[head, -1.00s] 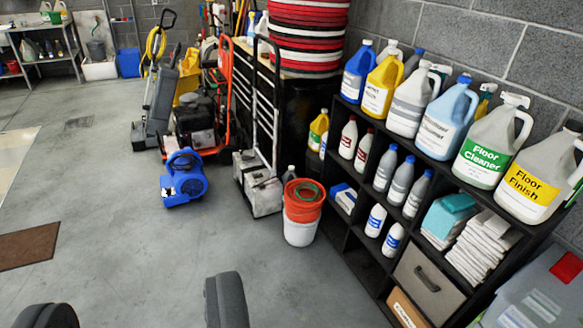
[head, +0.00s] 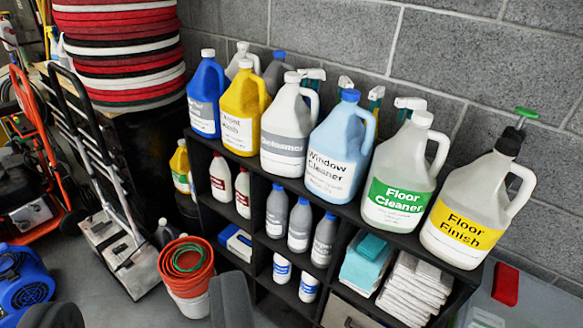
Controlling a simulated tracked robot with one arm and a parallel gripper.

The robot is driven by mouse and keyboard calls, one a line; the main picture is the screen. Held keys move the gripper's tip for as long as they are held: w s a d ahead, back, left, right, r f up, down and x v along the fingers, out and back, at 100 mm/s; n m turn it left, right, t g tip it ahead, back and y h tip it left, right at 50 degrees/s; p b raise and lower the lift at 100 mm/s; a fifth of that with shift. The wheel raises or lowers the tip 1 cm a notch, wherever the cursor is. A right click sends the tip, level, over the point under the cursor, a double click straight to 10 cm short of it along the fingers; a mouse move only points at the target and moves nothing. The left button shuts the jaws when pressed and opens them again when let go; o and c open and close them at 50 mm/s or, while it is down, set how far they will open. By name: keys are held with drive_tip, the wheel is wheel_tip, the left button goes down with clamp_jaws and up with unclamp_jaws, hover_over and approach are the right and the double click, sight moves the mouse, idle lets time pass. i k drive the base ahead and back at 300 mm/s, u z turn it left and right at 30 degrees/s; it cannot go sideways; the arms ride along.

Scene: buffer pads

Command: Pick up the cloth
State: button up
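A stack of folded white cloths (head: 414,288) sits in a cubby of the black shelf (head: 335,212), at the lower right. In the cubby space just left of it lies a stack of folded light teal cloths (head: 361,268), with a darker teal piece (head: 371,246) on top. Which of these is the task's cloth I cannot tell. My gripper (head: 142,303) shows at the bottom left as two dark fingers set wide apart, with nothing visible between them.
Several large jugs, including the floor finish jug (head: 472,212), line the shelf top. Smaller bottles (head: 299,224) fill cubbies. Orange and white buckets (head: 187,270), a hand truck (head: 105,200) and a blue blower (head: 22,285) stand on the left. A clear bin (head: 535,305) is at lower right.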

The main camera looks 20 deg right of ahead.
sight(505, 282)
drive_tip(key=z, duration=0.55)
drive_tip(key=i, duration=1)
drive_tip(key=z, duration=1.15)
drive_tip(key=i, duration=0.65)
drive_tip(key=z, duration=0.35)
drive_tip(key=k, duration=0.85)
drive_tip(key=z, duration=0.2)
drive_tip(key=i, duration=0.9)
drive_tip(key=u, duration=0.15)
